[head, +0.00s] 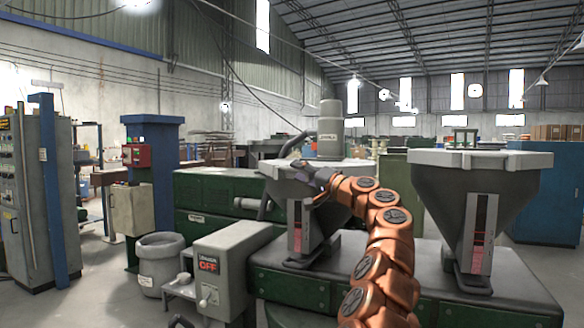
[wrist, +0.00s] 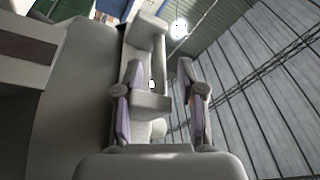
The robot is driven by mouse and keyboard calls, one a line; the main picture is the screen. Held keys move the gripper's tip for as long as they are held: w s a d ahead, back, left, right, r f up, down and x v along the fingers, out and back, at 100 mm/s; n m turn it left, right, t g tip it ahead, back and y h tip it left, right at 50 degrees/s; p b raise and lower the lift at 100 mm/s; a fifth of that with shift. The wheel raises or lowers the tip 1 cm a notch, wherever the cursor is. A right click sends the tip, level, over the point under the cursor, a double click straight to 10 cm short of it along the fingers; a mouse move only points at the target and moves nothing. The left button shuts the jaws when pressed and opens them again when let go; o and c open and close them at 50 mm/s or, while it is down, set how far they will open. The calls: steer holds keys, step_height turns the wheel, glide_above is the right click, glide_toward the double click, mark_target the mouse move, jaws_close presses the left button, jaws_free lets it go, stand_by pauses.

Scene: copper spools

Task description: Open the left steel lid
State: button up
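The left steel lid (head: 280,170) is a flat pale grey plate. It lies level on top of the left grey hopper, in the middle of the head view. My gripper (head: 318,184) is at the front edge of this lid, and its fingertips are hard to make out there. In the wrist view my gripper (wrist: 158,98) has its two purple-padded fingers apart. A grey handle-like bracket (wrist: 150,102) shows between and beyond them, close to the left finger, with a gap to the right finger. I cannot tell whether the left finger touches it. A broad grey surface (wrist: 75,100) fills the left.
A second hopper with a closed lid (head: 480,158) stands to the right on the same green machine bench. A grey switch box (head: 232,262) is at the bench's left end. A bin (head: 160,262) stands on the floor. Space above the lids is clear.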

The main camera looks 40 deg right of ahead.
mark_target(292, 169)
steer(key=shift+p+x, duration=0.6)
steer(key=shift+x, duration=1.2)
steer(key=shift+f, duration=0.1)
jaws_close()
